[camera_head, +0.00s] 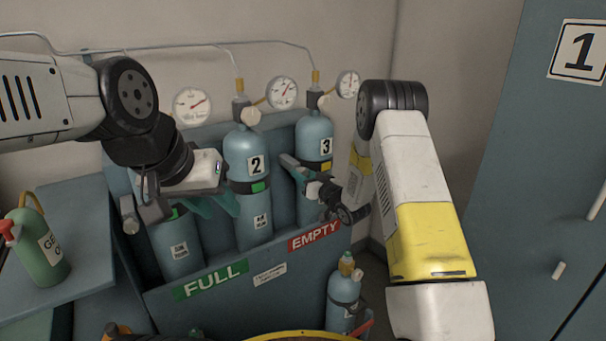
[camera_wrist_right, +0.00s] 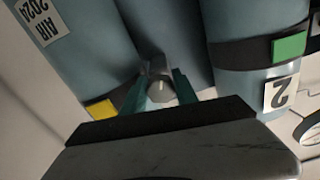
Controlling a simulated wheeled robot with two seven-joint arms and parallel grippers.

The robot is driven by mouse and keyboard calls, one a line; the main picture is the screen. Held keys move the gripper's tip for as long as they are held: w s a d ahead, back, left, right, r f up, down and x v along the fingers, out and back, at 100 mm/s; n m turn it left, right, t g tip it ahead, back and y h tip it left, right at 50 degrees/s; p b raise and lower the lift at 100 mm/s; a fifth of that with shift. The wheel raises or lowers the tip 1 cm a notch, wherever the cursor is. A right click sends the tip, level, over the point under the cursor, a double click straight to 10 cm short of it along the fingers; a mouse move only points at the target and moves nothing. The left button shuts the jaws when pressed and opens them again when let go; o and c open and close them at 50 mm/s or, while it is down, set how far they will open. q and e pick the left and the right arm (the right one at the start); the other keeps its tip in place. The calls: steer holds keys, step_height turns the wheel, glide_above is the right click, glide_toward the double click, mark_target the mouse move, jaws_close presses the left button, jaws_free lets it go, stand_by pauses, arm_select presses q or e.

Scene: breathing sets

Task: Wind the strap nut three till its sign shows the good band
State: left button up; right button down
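Cylinder three (camera_head: 313,140) stands in the rack with a black strap and a yellow sign patch (camera_head: 326,167). The yellow patch also shows in the right wrist view (camera_wrist_right: 102,109). The pale strap nut three (camera_wrist_right: 161,92) sits between cylinders in that view. My right gripper (camera_head: 290,168) reaches in beside cylinder three. In the wrist view its teal fingers (camera_wrist_right: 159,93) straddle the nut, with small gaps visible at its sides. My left gripper (camera_head: 217,205) hangs in front of cylinders one and two, its teal fingers apart and empty.
Cylinder two (camera_head: 256,205) has a green sign patch (camera_head: 260,187). Cylinder one (camera_head: 177,245) is partly behind my left arm. A small cylinder (camera_head: 343,300) stands front right. A green bottle (camera_head: 43,252) stands on the left table. A blue cabinet (camera_head: 540,180) stands right.

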steer(key=shift+n, duration=0.4)
steer(key=n, duration=0.3)
steer(key=shift+d+n, duration=0.1)
steer(key=shift+n, duration=2)
steer(key=c, duration=1.2)
jaws_free()
steer(key=shift+c, duration=0.2)
steer(key=shift+d, duration=0.1)
steer(key=v, duration=0.7)
steer(key=shift+s+d, duration=0.15)
steer(key=shift+s, duration=0.15)
